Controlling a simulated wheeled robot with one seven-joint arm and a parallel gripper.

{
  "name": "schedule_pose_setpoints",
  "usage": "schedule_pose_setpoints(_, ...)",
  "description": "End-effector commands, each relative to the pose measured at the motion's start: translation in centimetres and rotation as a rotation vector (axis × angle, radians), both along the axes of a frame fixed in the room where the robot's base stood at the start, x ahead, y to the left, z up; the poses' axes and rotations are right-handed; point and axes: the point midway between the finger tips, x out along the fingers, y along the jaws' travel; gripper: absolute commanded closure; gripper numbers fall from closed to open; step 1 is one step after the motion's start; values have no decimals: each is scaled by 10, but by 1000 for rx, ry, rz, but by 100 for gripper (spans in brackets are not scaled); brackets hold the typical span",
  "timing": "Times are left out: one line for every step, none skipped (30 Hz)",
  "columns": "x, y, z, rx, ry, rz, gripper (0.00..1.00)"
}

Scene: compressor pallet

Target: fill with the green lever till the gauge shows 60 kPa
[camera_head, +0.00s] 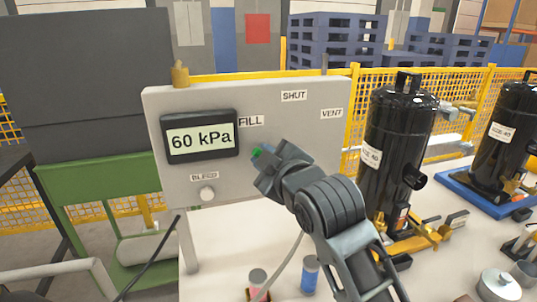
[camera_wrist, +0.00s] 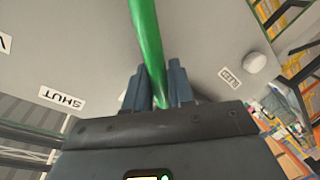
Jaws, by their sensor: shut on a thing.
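The gauge (camera_head: 201,140) on the grey panel (camera_head: 300,112) reads 60 kPa in the head view. My gripper (camera_head: 263,165) is at the panel, below and a little right of the FILL label (camera_head: 250,121). In the wrist view my gripper (camera_wrist: 160,80) is shut on the green lever (camera_wrist: 147,32), which runs up from between the fingers to the top edge. In the head view only a small green bit of the lever (camera_head: 257,151) shows; my gripper hides the rest. The SHUT label (camera_head: 294,96) and VENT label (camera_head: 331,113) are up and to the right.
A white bleed knob (camera_head: 207,194) sits low on the panel under the BLEED label (camera_head: 204,177). A black tank (camera_head: 398,135) stands right of my arm. Yellow fencing (camera_head: 350,80) runs behind.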

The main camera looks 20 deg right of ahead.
Motion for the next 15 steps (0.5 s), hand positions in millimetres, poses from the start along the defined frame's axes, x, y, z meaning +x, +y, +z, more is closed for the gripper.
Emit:
schedule_pose_setpoints(0, 1, 0, -5, -1, 1, 100)
schedule_pose_setpoints(0, 1, 0, -7, -2, 2, 100)
schedule_pose_setpoints(0, 1, 0, -9, -1, 1, 100)
schedule_pose_setpoints(0, 2, 0, -10, -1, 1, 100)
schedule_pose_setpoints(0, 2, -1, -10, -1, 1, 100)
schedule_pose_setpoints(0, 2, -1, -10, -1, 1, 100)
schedule_pose_setpoints(0, 2, -1, -10, -1, 1, 100)
schedule_pose_setpoints(0, 2, -1, -10, -1, 2, 100)
schedule_pose_setpoints(0, 2, -1, -10, -1, 2, 100)
schedule_pose_setpoints(0, 2, -1, -10, -1, 2, 100)
schedule_pose_setpoints(0, 2, -1, -10, -1, 2, 100)
schedule_pose_setpoints(0, 2, -1, -10, -1, 2, 100)
schedule_pose_setpoints(0, 2, -1, -10, -1, 2, 100)
schedule_pose_setpoints(0, 2, -1, -9, 0, 2, 75)
schedule_pose_setpoints(0, 2, -1, -9, 0, 2, 71)
